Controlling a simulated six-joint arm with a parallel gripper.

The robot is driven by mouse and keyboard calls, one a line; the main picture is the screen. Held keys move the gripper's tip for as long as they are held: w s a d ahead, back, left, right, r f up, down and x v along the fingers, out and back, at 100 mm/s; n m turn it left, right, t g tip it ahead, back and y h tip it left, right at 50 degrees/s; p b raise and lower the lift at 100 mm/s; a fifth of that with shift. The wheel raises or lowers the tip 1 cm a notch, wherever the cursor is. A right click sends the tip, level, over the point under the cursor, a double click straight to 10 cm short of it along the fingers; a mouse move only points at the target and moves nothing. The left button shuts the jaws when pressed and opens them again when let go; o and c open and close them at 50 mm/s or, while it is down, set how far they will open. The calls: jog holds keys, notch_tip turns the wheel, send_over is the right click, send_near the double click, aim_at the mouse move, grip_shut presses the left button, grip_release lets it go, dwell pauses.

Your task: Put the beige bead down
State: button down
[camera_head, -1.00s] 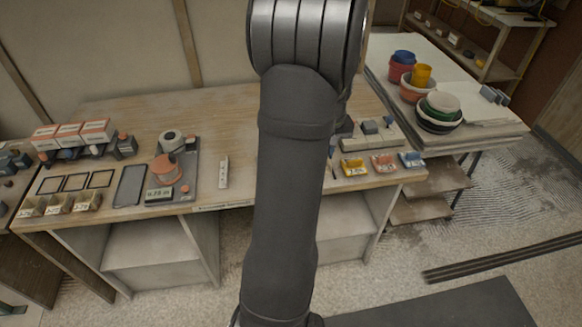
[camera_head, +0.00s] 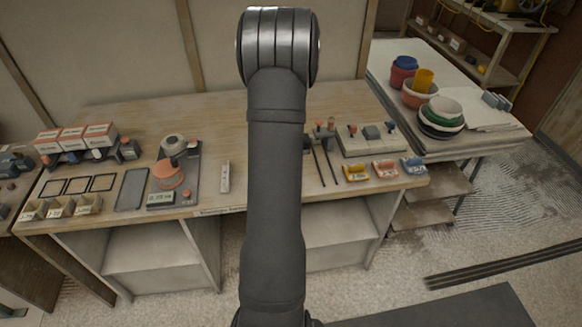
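I cannot make out a beige bead in the head view. My gripper is not visible; my dark arm rises up the middle of the picture and its far end is hidden behind the upper joint. The wooden workbench (camera_head: 240,125) lies behind my arm. On its left part stands a dark scale-like device (camera_head: 160,199) with a small display, and a salmon-coloured round dish (camera_head: 168,174) sits on it.
Three small light bins (camera_head: 60,207) line the front left edge, with three dark frames behind them. Yellow, pink and blue blocks (camera_head: 385,169) stand at the front right. Stacked bowls (camera_head: 440,115) are on the side table. A white strip (camera_head: 225,176) lies near the middle.

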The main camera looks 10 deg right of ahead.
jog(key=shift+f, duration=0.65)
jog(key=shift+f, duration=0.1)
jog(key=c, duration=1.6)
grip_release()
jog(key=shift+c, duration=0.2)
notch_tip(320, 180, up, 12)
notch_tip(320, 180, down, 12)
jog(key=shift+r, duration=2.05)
